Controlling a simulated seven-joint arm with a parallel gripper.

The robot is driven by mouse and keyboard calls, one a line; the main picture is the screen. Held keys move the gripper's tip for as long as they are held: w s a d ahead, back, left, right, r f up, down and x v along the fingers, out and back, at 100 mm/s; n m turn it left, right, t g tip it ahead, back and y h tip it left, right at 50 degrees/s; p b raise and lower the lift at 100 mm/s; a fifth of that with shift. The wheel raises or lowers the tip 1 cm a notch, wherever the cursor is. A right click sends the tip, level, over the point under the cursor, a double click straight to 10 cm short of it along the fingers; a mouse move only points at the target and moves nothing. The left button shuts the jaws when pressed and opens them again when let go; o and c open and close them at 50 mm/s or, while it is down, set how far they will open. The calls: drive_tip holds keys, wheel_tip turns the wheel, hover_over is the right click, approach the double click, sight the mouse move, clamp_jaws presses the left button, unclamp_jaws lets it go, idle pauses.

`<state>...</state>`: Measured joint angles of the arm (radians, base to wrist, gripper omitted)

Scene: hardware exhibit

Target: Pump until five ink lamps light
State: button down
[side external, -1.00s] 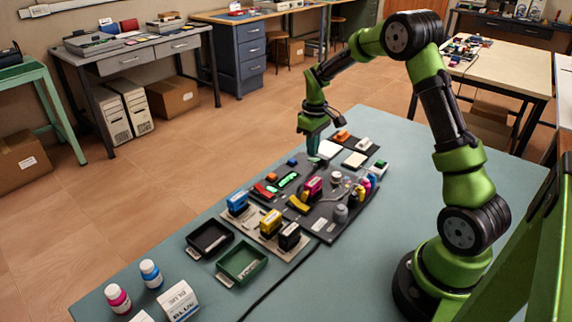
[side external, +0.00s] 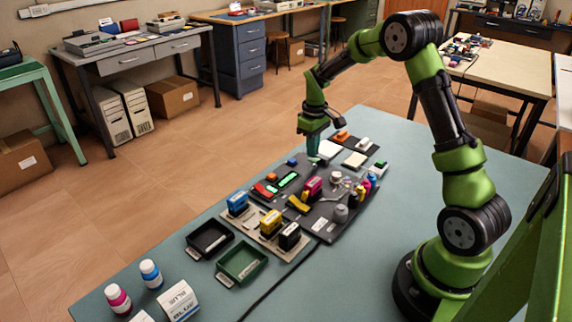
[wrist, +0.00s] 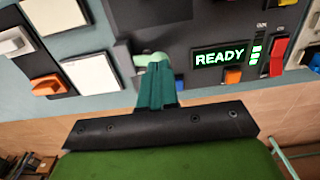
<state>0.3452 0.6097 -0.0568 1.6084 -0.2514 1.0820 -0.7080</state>
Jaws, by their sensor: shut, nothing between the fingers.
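My gripper (side external: 313,147) is shut and empty, pointing down at the far part of the dark exhibit board (side external: 335,225). In the wrist view its closed teal fingers (wrist: 158,86) reach a pale green rounded piece (wrist: 151,60); I cannot tell whether they touch it or whether it is the pump's button. The display (wrist: 221,57) reads READY in green. A short column of green lamps (wrist: 256,52) is lit beside it; the exact number is hard to read. A red rocker switch (wrist: 278,54) and an orange button (wrist: 233,77) are close by.
Blue (side external: 237,203), yellow (side external: 271,223) and black (side external: 290,236) cartridges stand on a beige plate. A black tray (side external: 231,243) and a green tray (side external: 262,262) lie nearer. Ink bottles (side external: 151,273) stand at the near left. A dark cable crosses the table, whose right side is clear.

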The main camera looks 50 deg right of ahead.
sight(312, 159)
drive_tip(key=shift+f, duration=1.6)
drive_tip(key=shift+r, duration=1.75)
drive_tip(key=shift+f, duration=0.15)
drive_tip(key=shift+f, duration=1.55)
drive_tip(key=shift+r, duration=1.7)
